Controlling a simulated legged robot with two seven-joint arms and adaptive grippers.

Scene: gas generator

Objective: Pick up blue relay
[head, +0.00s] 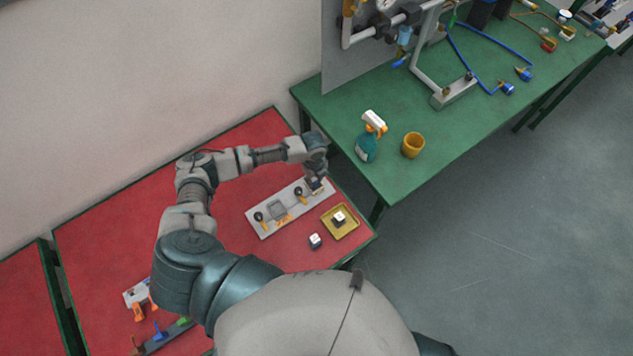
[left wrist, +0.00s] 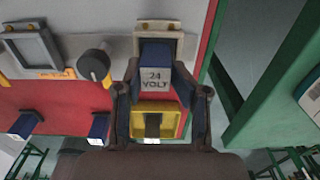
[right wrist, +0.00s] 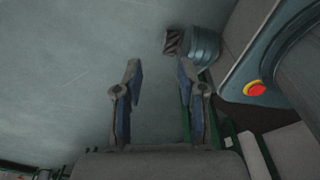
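A blue relay (left wrist: 155,78) with a white "24 VOLT" face sits in a slot at the end of a light panel in the left wrist view. In the head view the panel (head: 268,225) lies on the red table. My left gripper (left wrist: 157,82) is open, with one finger on each side of the relay; firm contact cannot be made out. In the head view my left gripper (head: 315,172) is over the panel's far right end. My right gripper (right wrist: 158,75) is open and empty, away from the table with grey floor behind it.
A yellow tray (head: 352,232) holding a small dark block with a white top (head: 339,218) is beside the panel. A similar block (head: 315,241) lies on the red table. A green table (head: 390,180) with a spray bottle (head: 367,146) and yellow cup (head: 413,145) stands to the right.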

